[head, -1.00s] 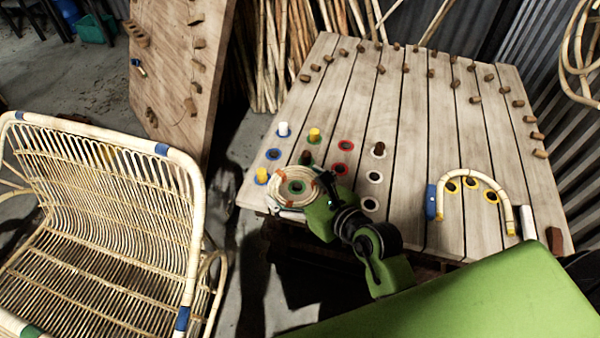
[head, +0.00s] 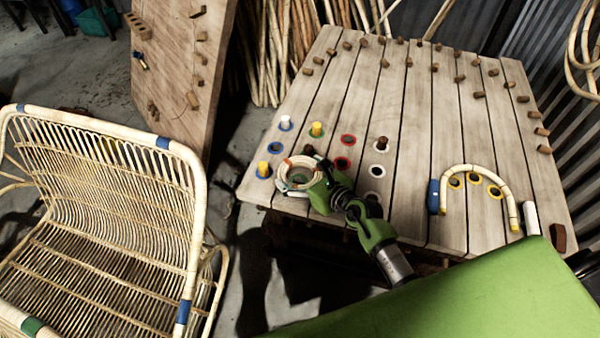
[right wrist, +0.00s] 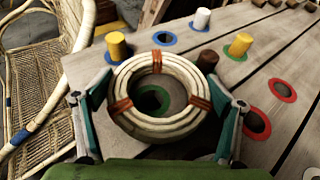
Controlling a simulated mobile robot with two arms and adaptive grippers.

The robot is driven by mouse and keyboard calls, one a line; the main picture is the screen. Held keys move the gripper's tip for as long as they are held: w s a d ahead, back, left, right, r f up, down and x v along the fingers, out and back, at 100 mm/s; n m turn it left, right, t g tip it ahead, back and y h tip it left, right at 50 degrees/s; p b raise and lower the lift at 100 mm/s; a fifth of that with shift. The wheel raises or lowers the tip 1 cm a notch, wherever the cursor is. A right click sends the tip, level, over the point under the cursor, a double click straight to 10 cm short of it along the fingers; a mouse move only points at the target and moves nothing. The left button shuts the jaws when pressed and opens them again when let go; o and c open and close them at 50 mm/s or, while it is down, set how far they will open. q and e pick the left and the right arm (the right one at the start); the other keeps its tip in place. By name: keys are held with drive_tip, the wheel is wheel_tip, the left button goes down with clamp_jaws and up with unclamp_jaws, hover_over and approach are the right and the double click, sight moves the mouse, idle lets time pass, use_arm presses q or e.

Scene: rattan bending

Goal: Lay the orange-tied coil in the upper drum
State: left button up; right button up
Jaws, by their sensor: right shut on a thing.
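The pale rattan coil with orange ties (head: 284,172) is at the near left part of the plank table. My right gripper (head: 300,175) is shut on it, with a finger at each side of the ring. In the right wrist view the coil (right wrist: 157,131) lies nearly flat between the fingers, and a green-ringed hole (right wrist: 152,99) shows through its middle. I cannot tell whether the coil touches the table. No drum can be made out. My left gripper is out of view.
Yellow (head: 263,169), white (head: 285,122) and brown pegs stand around the coil on the plank table (head: 420,130). A bent rattan arch (head: 477,168) sits at the right. A rattan chair (head: 90,190) stands at left, and a green surface (head: 450,300) fills the near right.

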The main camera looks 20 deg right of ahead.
drive_tip(key=shift+f, duration=0.2)
drive_tip(key=o, duration=1)
drive_tip(key=shift+r, duration=0.1)
